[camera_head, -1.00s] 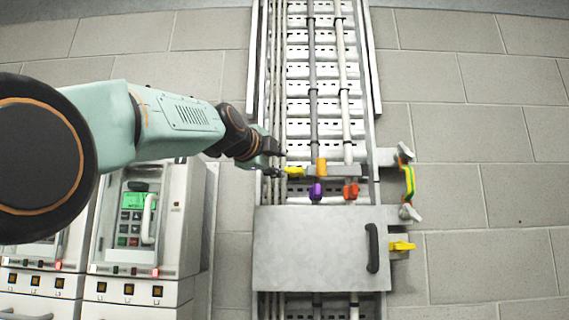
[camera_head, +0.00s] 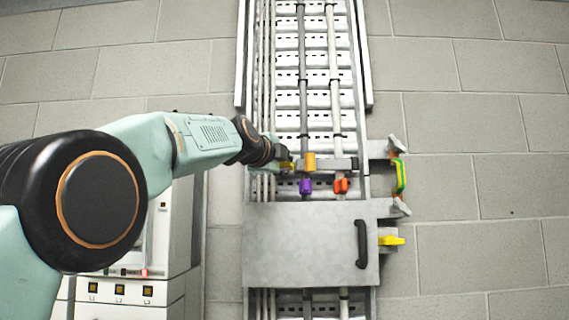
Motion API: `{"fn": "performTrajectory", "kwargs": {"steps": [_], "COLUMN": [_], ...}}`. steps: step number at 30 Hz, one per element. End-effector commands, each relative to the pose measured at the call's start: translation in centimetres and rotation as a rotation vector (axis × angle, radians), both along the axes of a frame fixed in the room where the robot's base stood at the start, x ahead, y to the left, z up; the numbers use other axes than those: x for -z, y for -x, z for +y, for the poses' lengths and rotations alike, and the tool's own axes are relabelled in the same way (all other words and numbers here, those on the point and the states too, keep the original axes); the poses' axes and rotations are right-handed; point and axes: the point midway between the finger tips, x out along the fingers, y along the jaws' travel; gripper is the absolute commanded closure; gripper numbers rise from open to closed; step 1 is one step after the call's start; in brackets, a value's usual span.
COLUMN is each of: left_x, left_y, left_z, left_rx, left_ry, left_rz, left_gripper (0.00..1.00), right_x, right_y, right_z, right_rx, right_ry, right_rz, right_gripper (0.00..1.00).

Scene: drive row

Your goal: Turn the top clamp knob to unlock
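A yellow knob (camera_head: 289,166) sits at the left end of a grey clamp bar (camera_head: 335,164) that crosses the cables above the metal cover. An orange block (camera_head: 309,162) is on the bar just right of it. My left gripper (camera_head: 284,163) comes in from the left, with its fingertips at the yellow knob, hiding part of it. The fingers are small and overlap the knob, so I cannot tell whether they are shut on it. A second yellow knob (camera_head: 391,241) sticks out right of the cover. My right gripper is not in view.
The grey cover (camera_head: 300,245) with a black handle (camera_head: 362,244) lies below the bar. Purple (camera_head: 305,186) and orange-red (camera_head: 341,185) clips sit on the cables between them. A green-yellow strap (camera_head: 399,176) is at the right. White cabinets (camera_head: 130,291) stand lower left.

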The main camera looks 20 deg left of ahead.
Motion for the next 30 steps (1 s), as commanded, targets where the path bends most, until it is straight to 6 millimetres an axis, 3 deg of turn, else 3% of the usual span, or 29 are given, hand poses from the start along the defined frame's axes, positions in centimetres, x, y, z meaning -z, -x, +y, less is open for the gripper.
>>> {"fn": "performTrajectory", "kwargs": {"steps": [9,23,30], "left_x": [0.0,0.1,0.3], "left_y": [0.0,0.0,0.1], "left_z": [0.2,-0.2,-0.4], "left_rx": [-0.001,0.003,0.003], "left_ry": [0.001,0.009,0.098], "left_rz": [0.000,-0.001,-0.030], "left_gripper": [1.00,1.00,1.00], "right_x": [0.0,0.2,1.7], "right_y": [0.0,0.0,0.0], "right_z": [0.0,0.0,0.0], "right_rx": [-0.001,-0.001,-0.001], "right_ry": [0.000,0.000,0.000], "right_rz": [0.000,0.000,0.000], "right_gripper": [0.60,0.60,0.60]}}
